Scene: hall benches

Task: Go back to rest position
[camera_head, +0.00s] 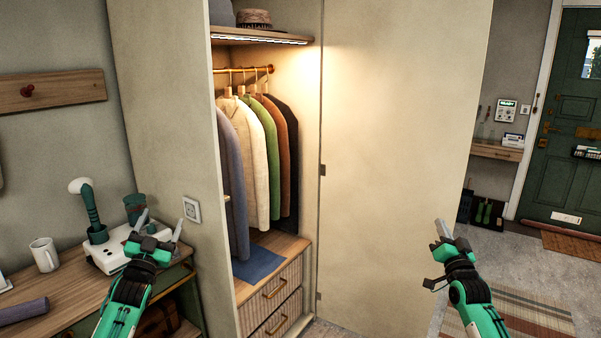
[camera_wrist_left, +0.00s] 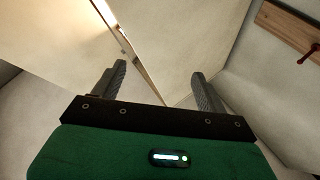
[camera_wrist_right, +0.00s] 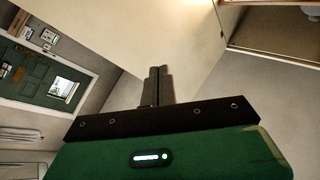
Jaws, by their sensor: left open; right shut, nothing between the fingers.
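My left gripper (camera_head: 160,229) is raised over the bench at the left in the head view, in front of the white device. Its fingers stand apart and hold nothing; the left wrist view shows the same open fingers (camera_wrist_left: 157,82). My right gripper (camera_head: 440,230) is raised in free air in front of the wardrobe door's right edge. Its fingers are together with nothing between them, as the right wrist view also shows (camera_wrist_right: 157,85). Neither gripper touches anything that I can see.
An open wardrobe with hanging jackets (camera_head: 257,150) and drawers (camera_head: 275,297) stands ahead, its large door (camera_head: 395,130) swung out to the right. The wooden bench (camera_head: 62,300) at left holds a white mug (camera_head: 44,255) and a white device (camera_head: 105,257). Floor at right (camera_head: 510,250) is mostly free around a striped rug (camera_head: 520,312).

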